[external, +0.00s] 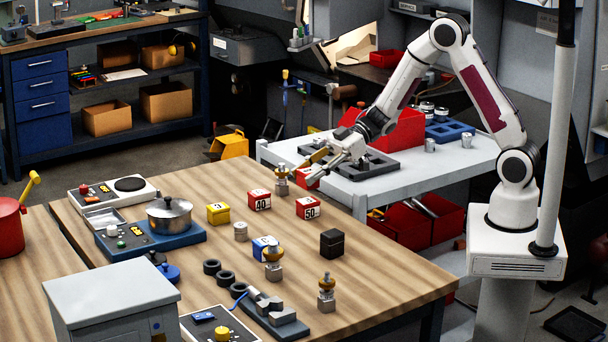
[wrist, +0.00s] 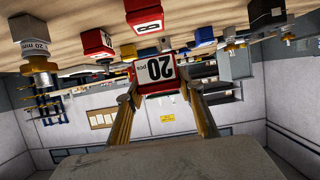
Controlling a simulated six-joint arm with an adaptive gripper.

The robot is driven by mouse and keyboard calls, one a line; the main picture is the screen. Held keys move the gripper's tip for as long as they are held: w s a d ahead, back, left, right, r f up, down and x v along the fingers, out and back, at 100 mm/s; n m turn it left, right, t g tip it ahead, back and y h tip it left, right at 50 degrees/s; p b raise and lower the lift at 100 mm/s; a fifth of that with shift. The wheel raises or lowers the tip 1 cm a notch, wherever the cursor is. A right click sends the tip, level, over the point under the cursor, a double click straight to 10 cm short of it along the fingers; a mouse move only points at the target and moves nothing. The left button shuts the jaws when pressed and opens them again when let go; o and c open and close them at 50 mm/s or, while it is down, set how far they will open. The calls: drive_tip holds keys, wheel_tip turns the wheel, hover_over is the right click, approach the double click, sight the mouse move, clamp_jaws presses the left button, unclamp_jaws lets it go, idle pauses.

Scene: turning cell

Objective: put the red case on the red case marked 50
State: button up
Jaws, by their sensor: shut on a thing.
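My gripper (external: 314,166) is shut on a red case (external: 307,179), which is partly hidden by the fingers in the external view. In the wrist view the held case (wrist: 155,75) shows a white face with an upside-down 20, between my two fingers (wrist: 165,98).
Close by are a brass-topped fitting (external: 282,178), a yellow case (external: 218,213), a black block (external: 332,243) and a blue-and-white case (external: 265,247). A pot (external: 169,214) stands farther left. A grey cart (external: 395,184) is behind the table. Bare wood lies right of the case marked 50.

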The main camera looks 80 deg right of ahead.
sight(308, 187)
drive_tip(key=shift+f, duration=0.1)
drive_tip(key=shift+f, duration=1.75)
drive_tip(key=shift+f, duration=0.1)
drive_tip(key=o, duration=1.2)
drive_tip(key=shift+f, duration=0.1)
drive_tip(key=shift+r, duration=0.2)
drive_tip(key=shift+v, duration=6)
drive_tip(key=shift+f, duration=0.1)
